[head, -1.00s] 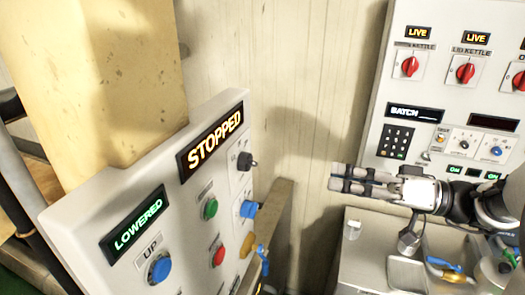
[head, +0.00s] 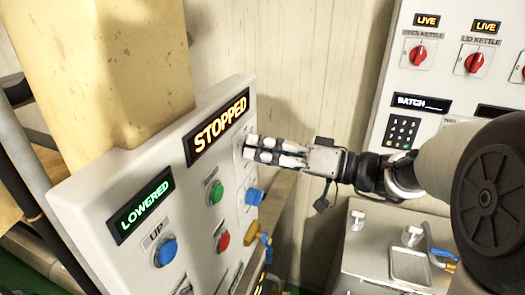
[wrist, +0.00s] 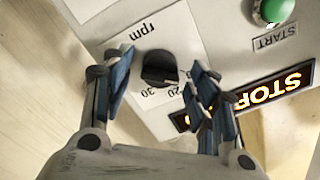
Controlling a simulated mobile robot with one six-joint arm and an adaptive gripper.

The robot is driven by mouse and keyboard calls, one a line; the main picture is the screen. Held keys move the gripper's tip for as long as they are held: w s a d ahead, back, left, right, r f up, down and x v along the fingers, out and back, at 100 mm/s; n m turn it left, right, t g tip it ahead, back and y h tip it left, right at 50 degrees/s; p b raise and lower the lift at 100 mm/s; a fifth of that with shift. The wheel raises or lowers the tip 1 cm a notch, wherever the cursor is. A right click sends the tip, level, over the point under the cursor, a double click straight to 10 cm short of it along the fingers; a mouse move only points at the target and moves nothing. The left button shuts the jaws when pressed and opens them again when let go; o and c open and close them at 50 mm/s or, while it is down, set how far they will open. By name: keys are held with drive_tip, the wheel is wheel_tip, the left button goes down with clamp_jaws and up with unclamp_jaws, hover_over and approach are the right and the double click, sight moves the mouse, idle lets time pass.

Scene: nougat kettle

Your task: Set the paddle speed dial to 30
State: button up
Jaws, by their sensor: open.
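The paddle speed dial (wrist: 158,70) is a black round knob on a white plate (wrist: 176,35) marked "rpm", with 20 and 30 printed beside it. The wrist view shows it upside down. Its exact pointer setting is hard to read. My gripper (wrist: 161,73) is open, with one blue-padded finger on each side of the knob in the picture. I cannot tell whether either finger touches it. In the head view my gripper (head: 249,147) is at the control panel's right edge and hides the dial.
The tilted white panel (head: 105,210) carries a lit "STOPPED" display (head: 218,126), a "LOWERED" display (head: 145,206), a green START button (head: 215,193), a red button (head: 222,240) and blue knobs (head: 254,196). A second panel (head: 452,80) with red switches stands at the right.

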drive_tip(key=shift+w+a, duration=0.1)
drive_tip(key=shift+a, duration=0.1)
drive_tip(key=c, duration=1.1)
